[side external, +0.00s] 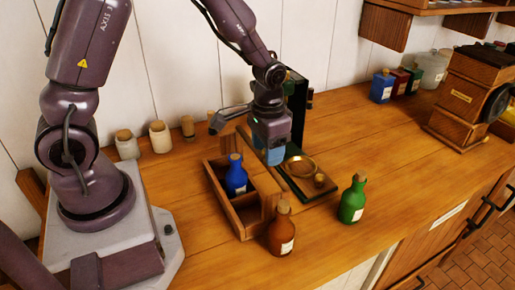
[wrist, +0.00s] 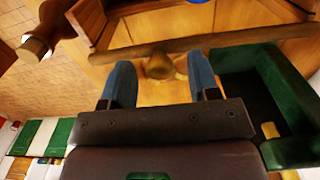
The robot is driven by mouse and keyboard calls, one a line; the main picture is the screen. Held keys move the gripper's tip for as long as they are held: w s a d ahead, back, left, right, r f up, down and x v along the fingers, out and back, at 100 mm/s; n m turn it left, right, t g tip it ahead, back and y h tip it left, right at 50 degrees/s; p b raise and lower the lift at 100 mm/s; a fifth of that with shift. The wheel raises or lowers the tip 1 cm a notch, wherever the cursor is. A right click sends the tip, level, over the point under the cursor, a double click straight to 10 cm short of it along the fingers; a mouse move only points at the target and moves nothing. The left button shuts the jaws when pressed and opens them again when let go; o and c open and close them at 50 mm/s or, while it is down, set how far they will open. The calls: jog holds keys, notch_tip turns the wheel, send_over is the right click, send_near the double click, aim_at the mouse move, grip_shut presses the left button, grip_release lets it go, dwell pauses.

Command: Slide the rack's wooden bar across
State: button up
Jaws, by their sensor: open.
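The wooden rack (side external: 248,215) stands on the counter in the side view, with a blue bottle (side external: 236,176) upright in one compartment. Its long wooden bar (wrist: 235,39) runs across the upper part of the wrist view, along the rack's side. A rounded wooden knob (wrist: 159,66) sticks out from the bar. My gripper (side external: 272,155) is low beside the rack, pointing down. In the wrist view its two blue fingers are apart, one on each side of the knob, with gaps visible. The knob is hidden behind my gripper in the side view.
A brown bottle (side external: 281,228) stands close at the rack's front corner, and a green bottle (side external: 353,199) stands further right. A dark green scale with a brass pan (side external: 301,167) sits right beside the rack. Small jars (side external: 160,139) stand at the back.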

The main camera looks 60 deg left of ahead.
jog(key=c, duration=0.9)
jog(key=shift+s, duration=1.95)
jog(key=o, duration=0.9)
notch_tip(320, 180, up, 7)
